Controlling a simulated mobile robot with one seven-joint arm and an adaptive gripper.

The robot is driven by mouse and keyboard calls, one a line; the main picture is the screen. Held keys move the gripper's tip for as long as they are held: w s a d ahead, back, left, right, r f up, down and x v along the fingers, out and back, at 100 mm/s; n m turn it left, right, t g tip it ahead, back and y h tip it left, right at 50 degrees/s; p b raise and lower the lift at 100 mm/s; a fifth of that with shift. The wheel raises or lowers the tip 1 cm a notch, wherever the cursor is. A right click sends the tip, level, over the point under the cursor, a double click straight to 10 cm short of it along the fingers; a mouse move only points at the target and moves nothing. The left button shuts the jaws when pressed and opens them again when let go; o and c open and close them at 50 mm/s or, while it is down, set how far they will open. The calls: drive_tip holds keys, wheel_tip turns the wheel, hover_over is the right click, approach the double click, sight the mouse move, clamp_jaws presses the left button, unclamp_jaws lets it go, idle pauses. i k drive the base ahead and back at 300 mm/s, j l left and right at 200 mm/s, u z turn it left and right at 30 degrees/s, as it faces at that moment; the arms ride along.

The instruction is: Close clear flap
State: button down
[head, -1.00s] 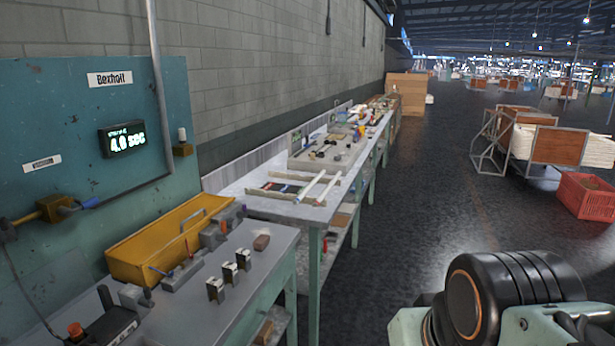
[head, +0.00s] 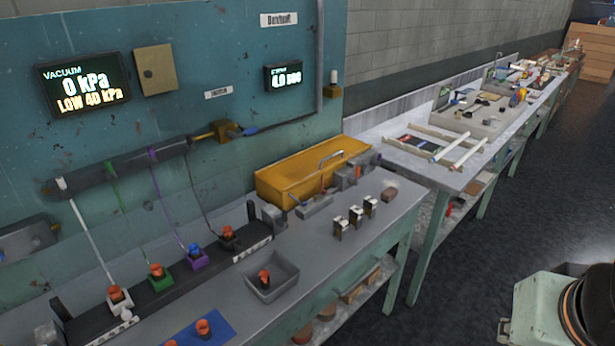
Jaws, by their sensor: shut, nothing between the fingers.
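I cannot make out a clear flap anywhere in the head view. The teal panel (head: 225,60) at the left carries a vacuum display (head: 84,84) reading 0 kPa and LOW 40 kPa. Below it is a dark manifold bar (head: 125,165) with white, green, purple and dark tubes running down to fittings on a long black rail (head: 195,268). My gripper's fingers are not in view; only a pale green and black part of my arm shows at the lower right.
The grey bench (head: 320,250) holds a small grey tray (head: 271,278) with an orange-capped fitting, a blue mat (head: 200,330), a yellow box (head: 312,172) and several small metal blocks. A second bench (head: 440,172) continues behind. Dark floor (head: 480,240) is open at the right.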

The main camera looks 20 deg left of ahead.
sight(148, 206)
drive_tip(key=u, duration=2.1)
drive_tip(key=i+l+u, duration=0.1)
drive_tip(key=i, duration=0.7)
drive_tip(key=k+j, duration=0.1)
drive_tip(key=i+l, duration=0.1)
drive_tip(key=i+u, duration=0.05)
drive_tip(key=i, duration=0.05)
